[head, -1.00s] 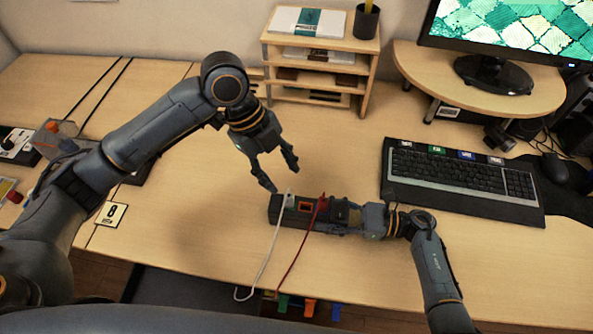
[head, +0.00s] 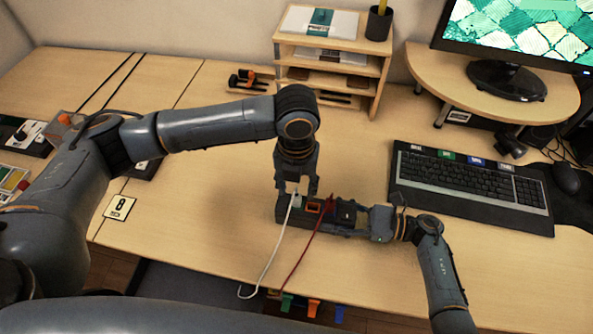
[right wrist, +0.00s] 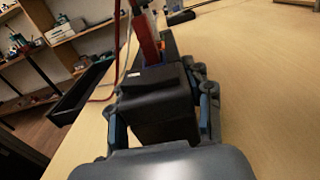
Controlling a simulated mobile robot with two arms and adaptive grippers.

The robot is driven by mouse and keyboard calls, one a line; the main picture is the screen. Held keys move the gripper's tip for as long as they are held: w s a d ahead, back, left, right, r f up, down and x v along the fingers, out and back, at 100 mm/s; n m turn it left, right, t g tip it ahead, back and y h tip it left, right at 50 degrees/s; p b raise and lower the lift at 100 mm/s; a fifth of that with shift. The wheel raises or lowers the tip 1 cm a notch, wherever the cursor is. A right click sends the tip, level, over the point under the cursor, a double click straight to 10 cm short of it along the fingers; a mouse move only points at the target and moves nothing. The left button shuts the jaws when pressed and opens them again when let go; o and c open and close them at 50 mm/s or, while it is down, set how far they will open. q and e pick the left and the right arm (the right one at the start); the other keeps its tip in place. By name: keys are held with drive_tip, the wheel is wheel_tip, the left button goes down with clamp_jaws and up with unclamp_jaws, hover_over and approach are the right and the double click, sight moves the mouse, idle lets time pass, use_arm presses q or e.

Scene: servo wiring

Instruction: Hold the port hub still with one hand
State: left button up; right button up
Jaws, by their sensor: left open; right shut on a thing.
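The port hub (head: 330,226) is a dark block lying on the desk, with an orange-rimmed port (head: 313,207) on top. A white cable (head: 270,250) and a red cable (head: 303,252) run from it over the desk's front edge. My right gripper (head: 362,220) is shut on the hub's right end; in the right wrist view its fingers (right wrist: 160,115) flank the black end of the hub (right wrist: 155,90). My left gripper (head: 297,188) points down, open, over the hub's left end by the white plug. I cannot tell whether it touches the plug.
A keyboard (head: 470,188) lies to the right of the hub. A wooden shelf (head: 335,65) and a monitor stand (head: 490,95) are at the back. A card marked 8 (head: 119,206) lies at left. Coloured tabs (head: 313,307) show below the front edge. The desk's middle left is clear.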

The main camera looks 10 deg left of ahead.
sight(296, 195)
use_arm(q)
drive_tip(key=shift+f, duration=2.05)
drive_tip(key=shift+c, duration=0.2)
clamp_jaws()
